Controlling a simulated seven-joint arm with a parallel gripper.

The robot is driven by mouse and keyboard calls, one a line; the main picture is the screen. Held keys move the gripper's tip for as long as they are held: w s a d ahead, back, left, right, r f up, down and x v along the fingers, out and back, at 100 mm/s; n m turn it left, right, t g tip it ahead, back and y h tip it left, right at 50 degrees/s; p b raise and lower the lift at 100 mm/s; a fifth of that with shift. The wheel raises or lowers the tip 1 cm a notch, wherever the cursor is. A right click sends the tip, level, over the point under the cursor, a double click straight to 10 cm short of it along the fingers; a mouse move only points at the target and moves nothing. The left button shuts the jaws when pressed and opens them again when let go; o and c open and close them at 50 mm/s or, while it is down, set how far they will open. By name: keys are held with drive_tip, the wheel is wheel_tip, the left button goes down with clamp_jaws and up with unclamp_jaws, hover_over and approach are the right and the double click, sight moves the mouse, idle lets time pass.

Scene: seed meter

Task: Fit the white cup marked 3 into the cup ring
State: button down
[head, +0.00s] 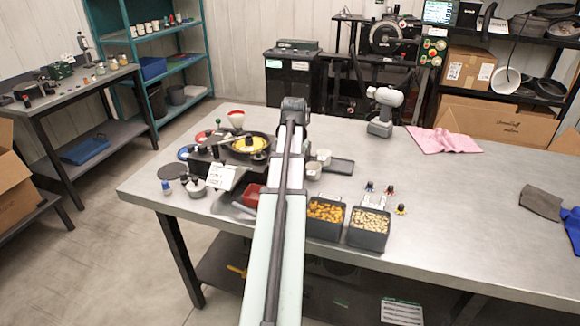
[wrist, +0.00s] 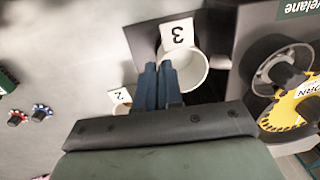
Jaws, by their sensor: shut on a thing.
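The white cup marked 3 (wrist: 194,72) is in the upper middle of the wrist view, with its number tag on the rim. My gripper (wrist: 158,70) has its two dark fingers close together at the cup's left wall and is shut on it. A second white cup, tagged 2 (wrist: 121,97), is partly hidden behind the fingers. In the head view two small pale cups (head: 313,171) stand just right of my arm, which hides my fingertips. I cannot clearly pick out the cup ring in either view.
The seed meter with its yellow plate (head: 250,145) is left of my arm; its corn plate (wrist: 295,103) is at the wrist view's right. A dark tray (head: 342,166) lies by the cups. Two seed bins (head: 367,237) stand at the front edge.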

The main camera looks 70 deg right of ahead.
drive_tip(key=shift+f, duration=0.95)
idle(1.4)
drive_tip(key=c, duration=1)
unclamp_jaws()
drive_tip(key=shift+o, duration=0.2)
drive_tip(key=shift+r, duration=0.2)
drive_tip(key=shift+r, duration=2.8)
